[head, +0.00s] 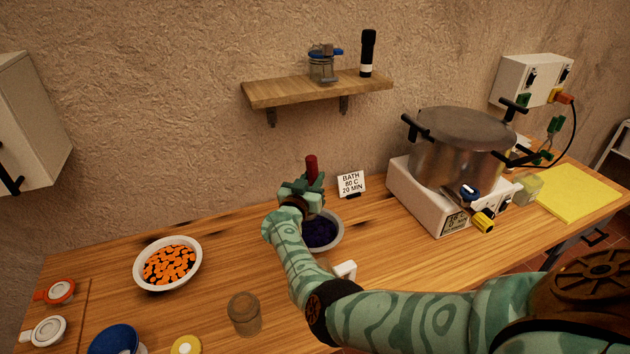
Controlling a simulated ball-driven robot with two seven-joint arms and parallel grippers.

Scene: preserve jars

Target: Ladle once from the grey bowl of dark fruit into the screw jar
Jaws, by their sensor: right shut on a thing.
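The grey bowl of dark fruit (335,243) stands on the wooden table near the middle, partly hidden by my right arm. Dark purple fruit (320,232) shows inside it. My right gripper (304,192) is above the bowl's back left side, shut on an upright tool with a dark red handle (311,167), which I take for the ladle. The ladle's lower end is hidden, so I cannot tell whether it is in the fruit. An open glass jar (244,314), probably the screw jar, stands at the front, left of my forearm, and looks empty. My left gripper is not in view.
A white bowl of orange pieces (168,263) is at the left. Lids (50,331) and a blue-topped item (114,340) lie front left, with a yellow lid (186,346). A large pot (460,150) sits on a white heater (425,200) at right. A sign (351,184) stands behind the bowl.

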